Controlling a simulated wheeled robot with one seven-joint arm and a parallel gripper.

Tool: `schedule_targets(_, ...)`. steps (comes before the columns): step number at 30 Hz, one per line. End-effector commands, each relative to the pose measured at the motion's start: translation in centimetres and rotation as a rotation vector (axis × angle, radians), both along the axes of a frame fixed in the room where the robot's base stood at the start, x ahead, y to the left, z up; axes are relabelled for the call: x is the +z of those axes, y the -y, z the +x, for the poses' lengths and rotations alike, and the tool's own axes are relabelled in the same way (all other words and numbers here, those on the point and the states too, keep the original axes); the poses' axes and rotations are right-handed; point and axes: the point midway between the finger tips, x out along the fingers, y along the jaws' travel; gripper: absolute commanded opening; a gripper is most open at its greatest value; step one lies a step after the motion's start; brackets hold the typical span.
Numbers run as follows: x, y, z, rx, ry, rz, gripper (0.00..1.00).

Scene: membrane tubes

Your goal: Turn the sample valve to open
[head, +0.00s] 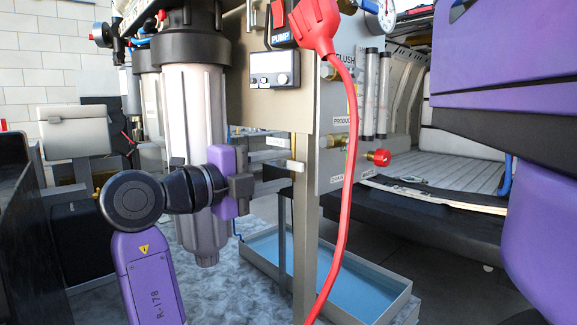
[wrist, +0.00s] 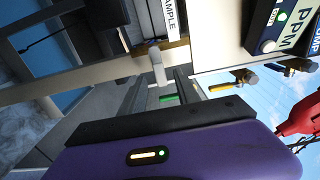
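The SAMPLE label (wrist: 172,15) shows at the top of the wrist view. A small pale valve handle (wrist: 157,64) sits just below it, and it also shows in the head view (head: 295,166) beside the metal post. My gripper (head: 246,187), purple with dark fingers, is left of the handle and slightly lower in the head view, apart from it. In the wrist view my gripper's two dark fingers (wrist: 162,92) stand apart with nothing held between them. The handle lies beyond the fingertips, roughly in line with the gap. The valve body is mostly hidden.
A red hose (head: 349,130) hangs down in front of the panel. A large filter housing (head: 196,110) stands behind my arm. A metal post (head: 306,225) runs down past a shallow tray (head: 262,262). A red knob (head: 379,157) sticks out at right.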

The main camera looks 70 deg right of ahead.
Motion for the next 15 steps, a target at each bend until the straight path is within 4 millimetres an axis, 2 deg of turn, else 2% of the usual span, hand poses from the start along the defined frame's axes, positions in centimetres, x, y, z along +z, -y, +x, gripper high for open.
schedule_targets(6, 0.0, 1.9, -1.2, 0.000, -0.001, 0.001, 0.38)
schedule_targets(15, 0.0, 2.3, -1.4, 0.000, -0.001, 0.001, 0.38)
